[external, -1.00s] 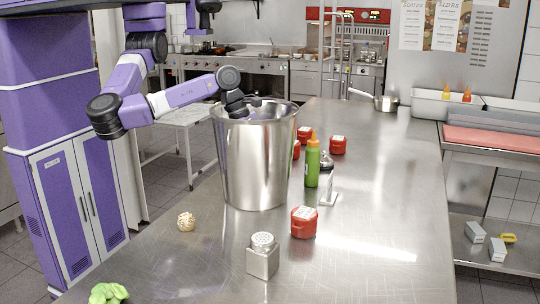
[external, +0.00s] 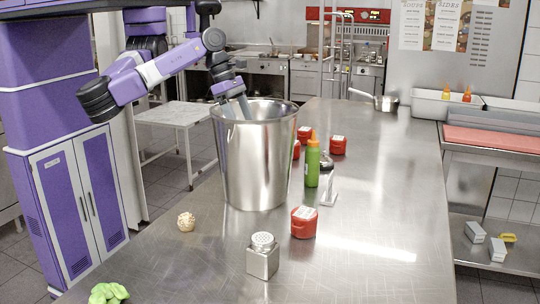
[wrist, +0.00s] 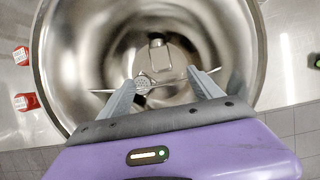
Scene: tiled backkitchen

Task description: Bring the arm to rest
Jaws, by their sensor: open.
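My gripper (external: 237,108) is at the left part of the mouth of a tall steel pot, pointing down with its fingertips at or just inside the rim. In the wrist view my gripper (wrist: 160,80) has its two grey fingers spread apart with nothing between them. The steel pot (external: 254,165) stands upright on the steel counter; its round rim also shows in the wrist view (wrist: 262,60). Inside it, a shiny metal piece with a perforated round part is seen beyond the fingers; I cannot tell exactly what it is.
On the counter (external: 370,200) stand a green bottle (external: 312,166), several red containers, one in front (external: 304,222), a metal shaker (external: 263,256), a pale ball (external: 186,222) and green leaves (external: 107,293). A pan (external: 384,102) sits at the back. The counter's right side is clear.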

